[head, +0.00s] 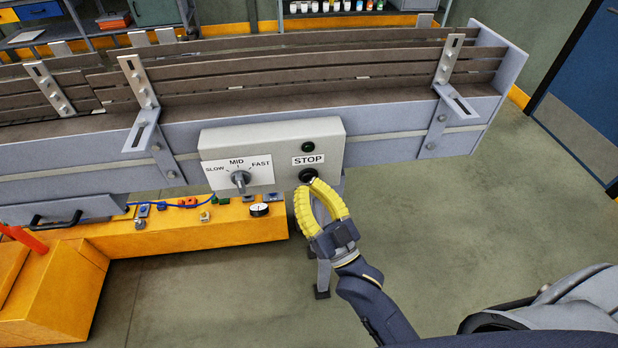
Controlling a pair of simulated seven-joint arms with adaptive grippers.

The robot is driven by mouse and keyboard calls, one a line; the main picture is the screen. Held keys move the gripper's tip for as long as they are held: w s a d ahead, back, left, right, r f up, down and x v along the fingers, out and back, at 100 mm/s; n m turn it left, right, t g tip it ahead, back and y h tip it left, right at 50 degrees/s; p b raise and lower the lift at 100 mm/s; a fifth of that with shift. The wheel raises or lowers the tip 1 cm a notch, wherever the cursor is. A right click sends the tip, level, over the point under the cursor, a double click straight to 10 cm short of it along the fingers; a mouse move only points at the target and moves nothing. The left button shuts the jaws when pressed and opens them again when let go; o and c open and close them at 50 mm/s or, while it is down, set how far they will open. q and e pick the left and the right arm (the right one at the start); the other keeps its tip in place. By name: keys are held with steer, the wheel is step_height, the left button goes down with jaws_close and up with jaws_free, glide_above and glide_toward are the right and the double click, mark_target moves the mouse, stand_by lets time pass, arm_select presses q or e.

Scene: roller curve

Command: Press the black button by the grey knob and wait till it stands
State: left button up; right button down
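The light grey control box (330,135) is fixed to the front of the roller conveyor. Its grey knob (240,180) sits on a white dial plate marked SLOW, MID and FAST, with the pointer near MID. The black button (308,174) is at the box's lower right, under the STOP label (308,160). My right gripper (308,185) has yellow ribbed fingers, with the tips together just below the button and a gap between them farther back. I cannot tell whether the tips touch the button. My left gripper is out of view.
The conveyor (370,155) with dark slats runs across the top. A small dark green lamp (308,146) is above the STOP label. A yellow beam (180,232) with small fittings lies below left. The floor (500,220) to the right is clear.

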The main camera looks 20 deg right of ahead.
steer(key=shift+s, duration=0.2)
steer(key=shift+s+a, duration=0.15)
steer(key=shift+s, duration=1.05)
steer(key=shift+s+a, duration=0.15)
steer(key=shift+s, duration=1.05)
step_height(320, 180, down, 45)
steer(key=s+d+g+h, duration=0.2)
steer(key=g+h, duration=0.2)
steer(key=g, duration=0.7)
steer(key=s+d+f+g+h, duration=0.1)
steer(key=s+d+f+g, duration=0.15)
steer(key=s+f, duration=0.5)
steer(key=s+d+f+g, duration=0.2)
steer(key=s+d+f, duration=0.15)
steer(key=f, duration=0.65)
steer(key=s+d+f+g, duration=0.2)
steer(key=s+f, duration=0.2)
steer(key=s, duration=0.3)
steer(key=s+d+f+g+h, duration=0.1)
steer(key=s+f, duration=0.3)
steer(key=s, duration=0.4)
steer(key=s+d+f+g+h, duration=0.1)
steer(key=s+d+f+g, duration=0.1)
steer(key=s, duration=0.5)
step_height(320, 180, down, 2)
steer(key=shift+s+d+f+n+g, duration=0.1)
steer(key=shift+s+d+n+g, duration=0.2)
steer(key=shift+d, duration=0.6)
